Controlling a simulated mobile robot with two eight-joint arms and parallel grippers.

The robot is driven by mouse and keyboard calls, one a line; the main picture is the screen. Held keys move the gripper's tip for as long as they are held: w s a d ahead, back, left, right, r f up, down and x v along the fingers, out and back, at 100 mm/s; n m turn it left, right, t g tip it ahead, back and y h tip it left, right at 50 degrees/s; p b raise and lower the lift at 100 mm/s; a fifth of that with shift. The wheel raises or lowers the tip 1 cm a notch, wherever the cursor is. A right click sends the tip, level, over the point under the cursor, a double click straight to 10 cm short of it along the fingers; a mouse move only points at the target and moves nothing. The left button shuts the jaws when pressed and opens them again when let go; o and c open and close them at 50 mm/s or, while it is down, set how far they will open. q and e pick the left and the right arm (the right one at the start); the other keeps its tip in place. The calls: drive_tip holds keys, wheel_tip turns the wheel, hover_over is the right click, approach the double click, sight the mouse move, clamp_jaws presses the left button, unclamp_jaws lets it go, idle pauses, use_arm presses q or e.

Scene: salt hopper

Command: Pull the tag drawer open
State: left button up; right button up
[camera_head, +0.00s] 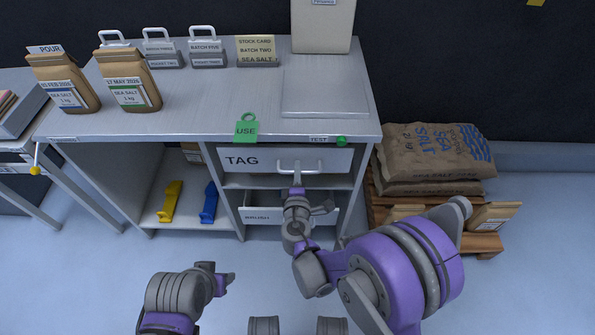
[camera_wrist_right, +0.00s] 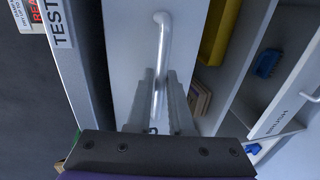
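The tag drawer (camera_head: 262,159) is the upper drawer under the bench top, with a white front marked TAG and a pale bar handle (camera_head: 312,164). Its front looks in line with the bench, or nearly so. My right gripper (camera_head: 297,187) is at the handle from the front. In the right wrist view the handle (camera_wrist_right: 162,40) runs down between the two close-set fingers (camera_wrist_right: 164,100), which look shut on it; part of the contact is hidden. My left gripper (camera_head: 225,282) hangs low over the floor, away from the bench; its finger opening is unclear.
A lower drawer (camera_head: 258,217) marked BRUSH sits below. A yellow tool (camera_head: 170,201) and a blue tool (camera_head: 209,203) lie in the open compartment to the left. Salt sacks (camera_head: 435,152) on a pallet stand close to the right. Floor in front of the bench is clear.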

clamp_jaws()
use_arm(q)
drive_tip(key=shift+s, duration=0.1)
idle(1.2)
